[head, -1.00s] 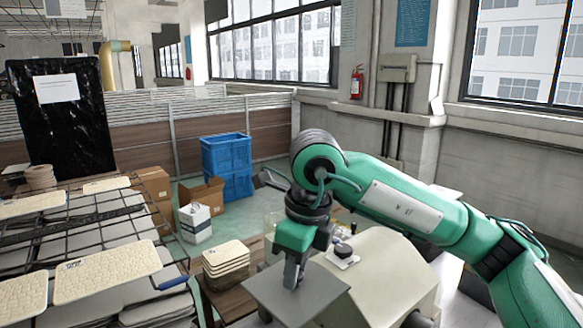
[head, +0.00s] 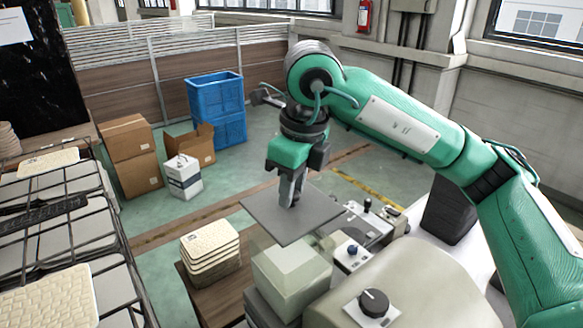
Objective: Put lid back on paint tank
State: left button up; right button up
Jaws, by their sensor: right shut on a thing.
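My right gripper (head: 291,196) points down, shut on the lid (head: 270,218), a flat grey square plate. I hold the lid roughly level. In the head view it lies above and slightly behind the paint tank (head: 290,275), a pale, see-through box on the machine. The lid's front corner overlaps the tank's far edge in the picture, and a gap seems to show between them. The tank's top looks uncovered. My left gripper is out of view.
A stack of cream panels (head: 209,246) sits on a brown table (head: 213,290) left of the tank. A wire rack (head: 60,235) with panels stands at left. Boxes and blue crates (head: 216,100) are on the floor behind.

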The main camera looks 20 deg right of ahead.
aim_at(294, 205)
jog(key=shift+f, duration=0.4)
jog(key=shift+f+b, duration=0.35)
jog(key=shift+f, duration=0.2)
notch_tip(294, 205, down, 4)
jog(key=shift+r+b, duration=0.2)
jog(key=shift+b, duration=0.9)
jog(key=shift+f+b, duration=0.3)
jog(key=shift+b, duration=0.05)
pick_arm(q)
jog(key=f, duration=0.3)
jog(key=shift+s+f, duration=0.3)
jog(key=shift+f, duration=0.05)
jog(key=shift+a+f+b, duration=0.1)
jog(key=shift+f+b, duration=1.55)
jog(key=shift+b, duration=0.05)
pick_arm(e)
jog(key=shift+f, duration=0.35)
